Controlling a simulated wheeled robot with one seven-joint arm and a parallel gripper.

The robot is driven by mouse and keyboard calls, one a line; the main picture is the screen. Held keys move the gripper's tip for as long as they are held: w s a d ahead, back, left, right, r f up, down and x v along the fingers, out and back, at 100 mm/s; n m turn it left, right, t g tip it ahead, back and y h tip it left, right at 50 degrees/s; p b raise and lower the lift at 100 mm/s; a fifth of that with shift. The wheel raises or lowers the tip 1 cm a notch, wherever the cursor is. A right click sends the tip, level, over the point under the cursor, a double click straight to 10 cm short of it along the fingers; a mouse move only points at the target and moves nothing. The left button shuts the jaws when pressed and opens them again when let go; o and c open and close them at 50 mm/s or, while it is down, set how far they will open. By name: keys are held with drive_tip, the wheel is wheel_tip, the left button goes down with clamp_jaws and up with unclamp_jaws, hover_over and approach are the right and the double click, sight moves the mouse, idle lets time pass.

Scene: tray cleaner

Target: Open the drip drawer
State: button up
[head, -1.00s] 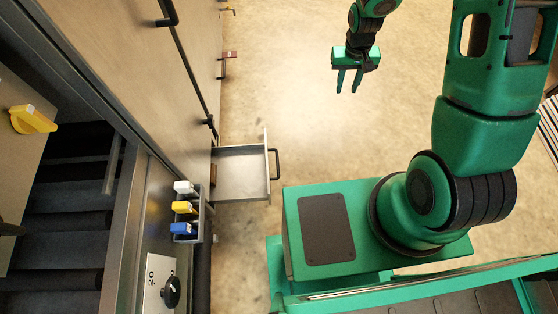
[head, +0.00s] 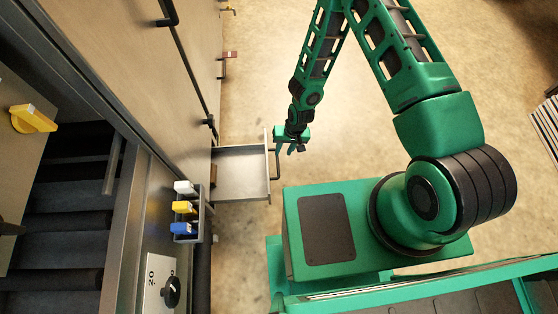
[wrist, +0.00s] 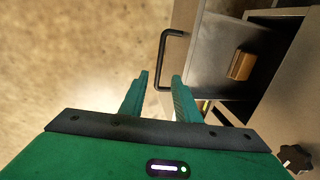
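The drip drawer (head: 240,173) is a shallow grey metal tray that stands pulled out from the cabinet front in the head view. Its black bar handle (head: 278,165) is on its right end. My gripper (head: 295,150) is beside the handle's upper end. In the wrist view my gripper (wrist: 161,76) has its two green fingers apart, with nothing held. The handle (wrist: 160,62) appears in line with the gap between the fingertips; I cannot tell whether they touch it. The drawer (wrist: 215,45) shows beyond it, with a small brown block (wrist: 241,66) inside.
The wooden cabinet front (head: 135,70) with black handles runs along the left. A small holder with white, yellow and blue pieces (head: 184,208) and a dial (head: 171,291) are at lower left.

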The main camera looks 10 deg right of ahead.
sight(278, 163)
drive_tip(key=f, duration=0.3)
drive_tip(key=a+f, duration=0.1)
drive_tip(key=f, duration=0.2)
drive_tip(key=a+f, duration=0.1)
drive_tip(key=f, duration=0.3)
clamp_jaws()
